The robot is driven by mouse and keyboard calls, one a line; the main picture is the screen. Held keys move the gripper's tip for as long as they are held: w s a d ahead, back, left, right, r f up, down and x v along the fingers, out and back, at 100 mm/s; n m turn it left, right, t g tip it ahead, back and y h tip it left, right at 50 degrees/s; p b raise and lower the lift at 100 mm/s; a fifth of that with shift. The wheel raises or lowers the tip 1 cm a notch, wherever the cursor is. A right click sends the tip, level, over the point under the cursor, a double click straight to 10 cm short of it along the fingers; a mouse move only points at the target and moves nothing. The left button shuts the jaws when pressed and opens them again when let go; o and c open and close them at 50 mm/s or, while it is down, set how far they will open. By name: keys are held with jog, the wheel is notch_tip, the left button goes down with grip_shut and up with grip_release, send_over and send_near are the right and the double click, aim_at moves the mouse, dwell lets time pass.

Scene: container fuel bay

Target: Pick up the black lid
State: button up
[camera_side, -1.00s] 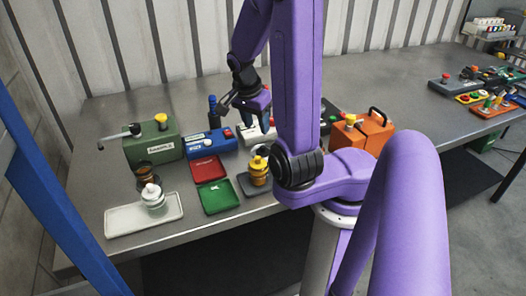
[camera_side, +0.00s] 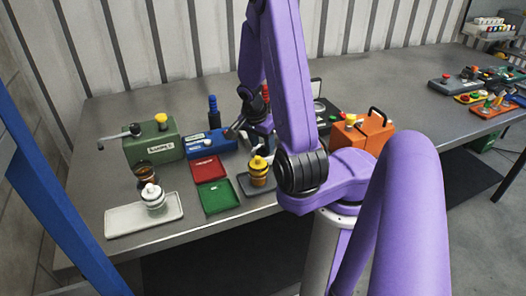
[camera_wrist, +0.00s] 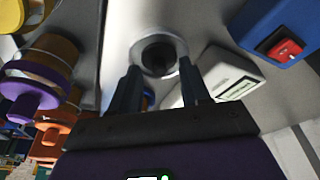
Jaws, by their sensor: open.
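In the wrist view, a round black part (camera_wrist: 158,55) sits inside a pale circular rim on a white surface; it looks like the black lid, though I cannot be sure. My gripper (camera_wrist: 162,88) is open, with its two dark fingers below that rim in the picture, one to each side. Whether they touch it, I cannot tell. In the side view, my gripper (camera_side: 246,130) is low over the table, right of the blue box (camera_side: 208,143). My arm partly hides this spot, and the black lid cannot be made out there.
A green box (camera_side: 152,145), a red tray (camera_side: 207,167), a green tray (camera_side: 218,196) and a yellow container (camera_side: 258,172) stand nearby. A white container (camera_side: 153,197) is on a white tray (camera_side: 118,222). An orange case (camera_side: 375,132) is at the right.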

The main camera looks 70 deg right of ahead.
jog(key=shift+f, duration=0.3)
grip_shut()
jog(key=shift+r, duration=0.15)
